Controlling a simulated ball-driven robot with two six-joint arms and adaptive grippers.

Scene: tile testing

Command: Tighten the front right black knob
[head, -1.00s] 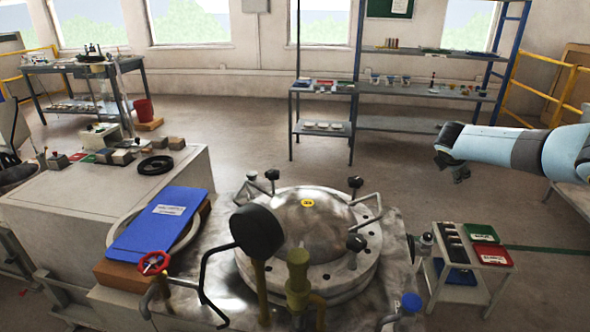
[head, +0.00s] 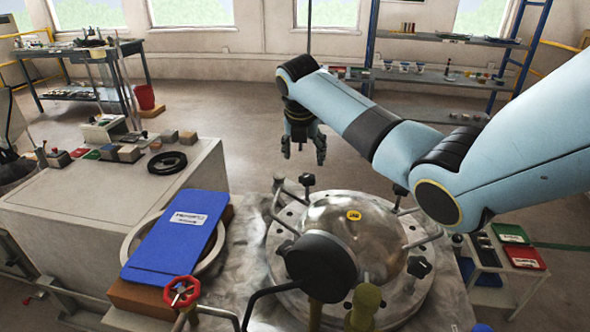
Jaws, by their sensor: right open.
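A metal dome (head: 345,222) with a yellow label sits on a round flange in the lower middle of the head view. Black knobs stand on arms around it. The front right black knob (head: 418,266) is in plain sight at the dome's right front. The back left knob (head: 307,179) shows clearly, and the back right knob (head: 400,190) is partly behind my right arm. A round black gauge hides the front left area. My right gripper (head: 303,157) is open and empty, pointing down above and behind the back left knob, apart from it. My left gripper is out of view.
The black gauge (head: 320,267) and an olive valve (head: 365,303) rise in front of the dome. A red handwheel (head: 181,291) and a blue clipboard (head: 178,235) are at left. A small cart (head: 487,258) stands at right. Open floor lies behind.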

